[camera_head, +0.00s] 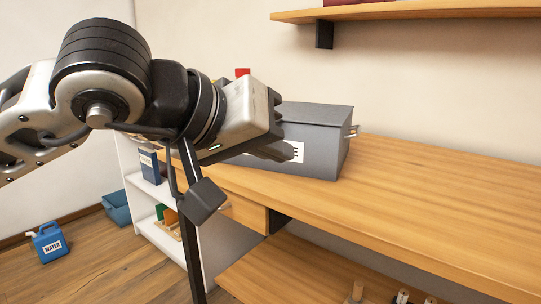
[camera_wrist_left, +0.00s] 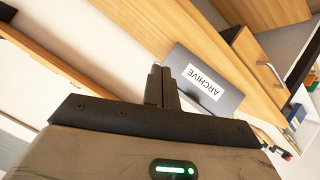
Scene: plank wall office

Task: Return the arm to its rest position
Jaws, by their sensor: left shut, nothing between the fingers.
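My left arm comes in from the left in the head view and reaches over the near left end of the wooden worktop (camera_head: 430,198). Its gripper (camera_head: 285,151) is shut and empty, in front of a grey lidded box (camera_head: 320,155) and hiding part of its label. In the left wrist view the closed fingers (camera_wrist_left: 158,72) stand together beside the box (camera_wrist_left: 229,101), whose label reads ARCHIVE. I cannot tell whether the fingers touch the box. My right gripper is in neither view.
A wooden shelf (camera_head: 400,12) hangs on the wall above the worktop. A white shelf unit (camera_head: 166,189) with a blue container stands below left. A blue water can (camera_head: 49,243) and a blue bin (camera_head: 116,208) are on the floor. The worktop right of the box is clear.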

